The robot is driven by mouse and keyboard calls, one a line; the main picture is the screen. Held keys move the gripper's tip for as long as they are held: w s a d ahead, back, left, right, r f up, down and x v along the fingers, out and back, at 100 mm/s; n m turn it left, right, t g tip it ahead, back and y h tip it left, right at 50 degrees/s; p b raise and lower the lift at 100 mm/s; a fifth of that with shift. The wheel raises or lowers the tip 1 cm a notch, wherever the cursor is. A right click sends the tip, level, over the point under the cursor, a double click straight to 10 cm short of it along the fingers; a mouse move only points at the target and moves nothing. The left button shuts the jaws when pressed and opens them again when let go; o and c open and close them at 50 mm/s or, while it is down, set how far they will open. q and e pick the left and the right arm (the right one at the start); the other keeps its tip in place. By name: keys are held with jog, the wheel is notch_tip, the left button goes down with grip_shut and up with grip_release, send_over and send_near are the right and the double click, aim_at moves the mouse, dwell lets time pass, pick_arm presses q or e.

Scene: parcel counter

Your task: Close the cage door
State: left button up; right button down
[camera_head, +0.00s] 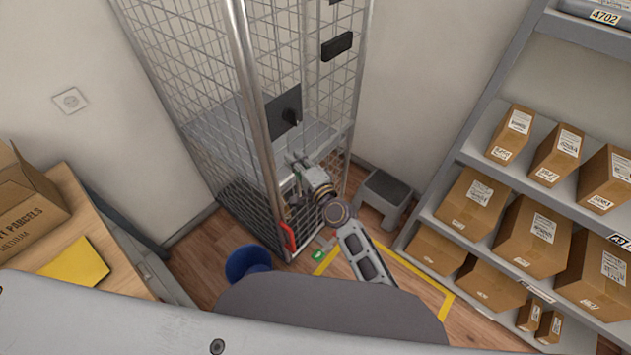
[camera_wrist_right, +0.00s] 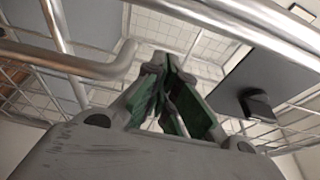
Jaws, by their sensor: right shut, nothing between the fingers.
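The wire-mesh cage (camera_head: 205,60) stands upright in the corner in the head view, with thick metal tube posts. A dark plate with a black knob (camera_head: 284,112) is on its mesh front, and it also shows in the wrist view (camera_wrist_right: 228,82). I cannot tell clearly which mesh panel is the door or how far open it stands. My right gripper (camera_head: 295,158) is at the cage front, just below the plate. Its green-padded fingers (camera_wrist_right: 166,65) are shut and empty, close to metal tubes; contact is unclear. My left gripper is out of view.
A grey step stool (camera_head: 383,198) stands right of the cage. Shelves with cardboard boxes (camera_head: 525,235) fill the right side. A wooden table (camera_head: 85,220) with an open carton (camera_head: 30,215) and yellow envelope (camera_head: 77,263) is at left. Yellow tape (camera_head: 412,270) marks the floor.

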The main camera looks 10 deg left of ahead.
jog(key=v, duration=1.1)
jog(key=shift+d+f, duration=0.2)
jog(key=shift+d, duration=0.1)
jog(key=shift+w, duration=0.1)
dwell(0.3)
